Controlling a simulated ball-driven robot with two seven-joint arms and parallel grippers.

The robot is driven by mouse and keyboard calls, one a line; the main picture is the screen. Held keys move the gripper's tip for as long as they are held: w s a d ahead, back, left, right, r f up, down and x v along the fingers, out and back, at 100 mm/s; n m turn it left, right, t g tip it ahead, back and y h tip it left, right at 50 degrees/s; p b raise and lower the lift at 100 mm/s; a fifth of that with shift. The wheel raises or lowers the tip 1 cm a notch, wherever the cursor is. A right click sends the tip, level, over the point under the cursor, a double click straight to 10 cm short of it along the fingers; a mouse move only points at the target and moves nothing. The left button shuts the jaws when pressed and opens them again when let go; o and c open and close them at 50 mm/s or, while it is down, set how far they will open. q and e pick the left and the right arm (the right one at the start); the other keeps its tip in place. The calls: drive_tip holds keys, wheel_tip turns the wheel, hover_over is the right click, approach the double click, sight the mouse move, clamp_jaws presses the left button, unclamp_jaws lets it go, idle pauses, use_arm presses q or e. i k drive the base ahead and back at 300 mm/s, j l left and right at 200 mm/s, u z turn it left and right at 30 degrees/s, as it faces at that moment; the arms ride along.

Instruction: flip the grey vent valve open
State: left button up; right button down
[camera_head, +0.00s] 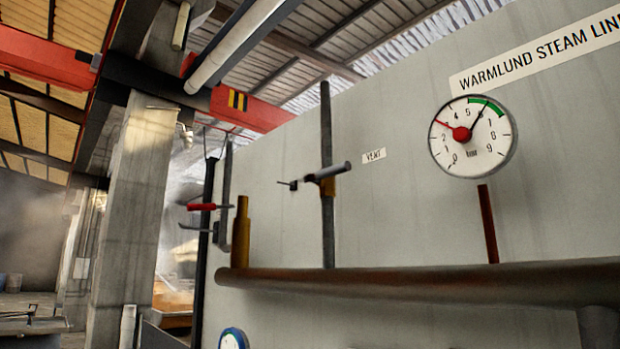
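The grey vent valve is on a thin upright grey pipe (327,225). Its dark grey lever (333,172) lies across the pipe, roughly level, with its thick end to the right and tilted slightly up. A brass-coloured valve body (327,187) sits on the pipe just below the lever. A thin stem with a small dark end (291,184) sticks out to the left. A small "VENT" label (374,156) is on the panel to the right. Neither of my grippers shows in the head view, and nothing touches the lever.
A thick brown pipe (430,281) runs across below the valve. A red-handled lever (201,207) and a brass cylinder (241,235) stand to the left. A round pressure gauge (471,152) is at upper right; another gauge (232,340) is partly cut off below. The grey panel (410,215) is behind.

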sight(340, 168)
drive_tip(key=i+j+z, duration=0.2)
drive_tip(key=i+j, duration=0.15)
drive_tip(key=j, duration=0.25)
drive_tip(key=i+j, duration=0.15)
drive_tip(key=j, duration=0.2)
drive_tip(key=i+j+z, duration=0.15)
drive_tip(key=j, duration=0.15)
drive_tip(key=i+j+z, duration=0.1)
drive_tip(key=j, duration=0.25)
drive_tip(key=i+j+z, duration=0.1)
drive_tip(key=j, duration=0.25)
drive_tip(key=i, duration=0.1)
